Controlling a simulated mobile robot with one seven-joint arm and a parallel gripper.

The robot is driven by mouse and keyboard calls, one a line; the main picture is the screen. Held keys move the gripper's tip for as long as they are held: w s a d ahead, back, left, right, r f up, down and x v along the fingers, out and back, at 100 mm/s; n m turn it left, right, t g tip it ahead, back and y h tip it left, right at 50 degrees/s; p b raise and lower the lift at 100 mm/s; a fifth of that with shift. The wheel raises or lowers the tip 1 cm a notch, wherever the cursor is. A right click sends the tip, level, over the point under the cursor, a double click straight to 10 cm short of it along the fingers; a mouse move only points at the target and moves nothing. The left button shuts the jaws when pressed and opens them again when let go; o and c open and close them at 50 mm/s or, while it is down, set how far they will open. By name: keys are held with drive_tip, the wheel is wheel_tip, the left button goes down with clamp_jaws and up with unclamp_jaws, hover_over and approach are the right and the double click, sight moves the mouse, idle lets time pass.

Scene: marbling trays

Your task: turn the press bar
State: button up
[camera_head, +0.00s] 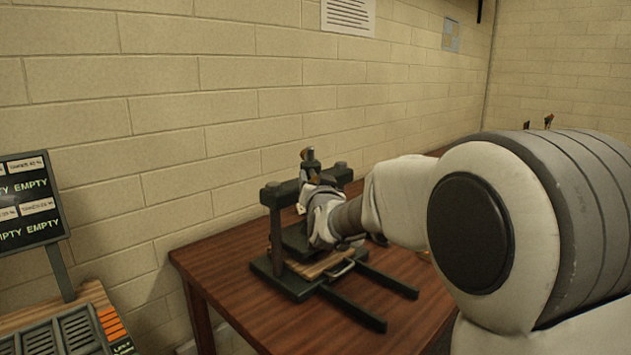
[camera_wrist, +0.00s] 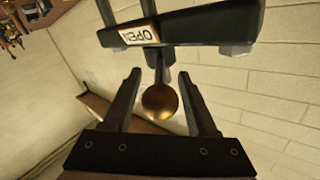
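The dark green press (camera_head: 283,190) stands on the wooden table, its upright posts joined by a crossbeam. In the wrist view the crossbeam (camera_wrist: 200,28) carries a label reading OPEN, upside down there. The press bar shows there as a brass ball end (camera_wrist: 160,101) on a dark rod. My gripper (camera_wrist: 163,90) is open, with a finger on either side of the ball and a small gap showing at each side. Whether the ball lies fully at finger depth I cannot tell. In the head view my wrist hides much of the press's right side and the fingers.
The wooden table (camera_head: 222,263) has bare top left of the press. Dark rails (camera_head: 352,308) and a wooden board with a metal handle (camera_head: 340,270) extend from the press front. A tray rack (camera_head: 72,333) and sign board (camera_head: 28,200) stand at left. A brick wall is close behind.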

clamp_jaws()
idle(1.2)
